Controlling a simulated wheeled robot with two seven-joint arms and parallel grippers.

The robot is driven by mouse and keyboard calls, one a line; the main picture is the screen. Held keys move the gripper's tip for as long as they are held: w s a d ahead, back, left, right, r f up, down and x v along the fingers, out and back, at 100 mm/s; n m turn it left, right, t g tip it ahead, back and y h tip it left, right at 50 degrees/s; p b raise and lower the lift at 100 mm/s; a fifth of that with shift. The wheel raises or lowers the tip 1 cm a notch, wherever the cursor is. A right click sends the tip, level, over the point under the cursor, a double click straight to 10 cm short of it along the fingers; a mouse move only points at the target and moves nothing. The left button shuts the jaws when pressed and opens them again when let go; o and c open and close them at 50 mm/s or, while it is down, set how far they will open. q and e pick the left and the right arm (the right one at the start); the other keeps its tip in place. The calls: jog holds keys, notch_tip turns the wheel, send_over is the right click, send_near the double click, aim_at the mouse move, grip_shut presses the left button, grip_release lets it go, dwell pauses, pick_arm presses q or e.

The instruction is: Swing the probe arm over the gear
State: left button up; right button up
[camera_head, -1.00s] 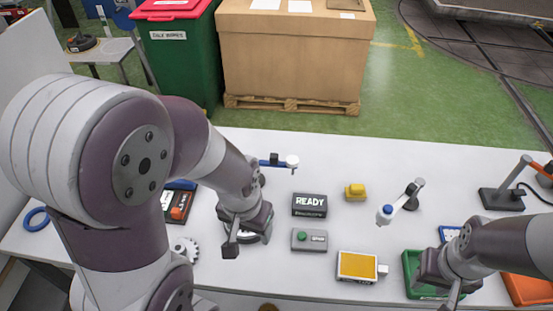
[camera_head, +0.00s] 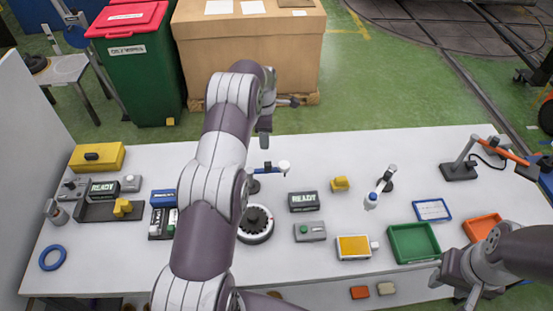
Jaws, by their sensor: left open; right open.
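A blue swing arm with a white tip (camera_head: 268,171) stands on a post behind a round turntable (camera_head: 269,232) with a white rim and dark top. I cannot tell which is the probe arm. My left gripper (camera_head: 278,122) is open and empty, raised beyond the blue swing arm. My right gripper (camera_head: 452,290) is open and empty near the front right, beside the green tray.
A green tray (camera_head: 413,259) and orange tray (camera_head: 482,227) lie right. A lamp (camera_head: 459,171) stands back right. A blue ring (camera_head: 52,257) lies left.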

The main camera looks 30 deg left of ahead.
aim_at(268, 163)
pick_arm(q)
jog(key=shift+n, duration=0.6)
jog(key=f+b, duration=0.2)
jog(key=f, duration=0.1)
jog(key=f+b, duration=0.6)
jog(key=shift+w+d+f, duration=0.1)
jog(key=shift+w+d, duration=0.1)
jog(key=shift+w, duration=0.15)
jog(key=shift+s+f+p, duration=0.15)
jog(key=shift+p, duration=0.5)
jog(key=f, duration=0.1)
jog(key=f+p, duration=0.1)
jog(key=f, duration=0.1)
jog(key=shift+d+f, duration=0.2)
jog(key=shift+f, duration=0.05)
jog(key=shift+a, duration=0.1)
pick_arm(e)
notch_tip(268, 163, down, 6)
jog(key=w, duration=0.1)
jog(key=shift+d, duration=0.25)
pick_arm(q)
grip_shut()
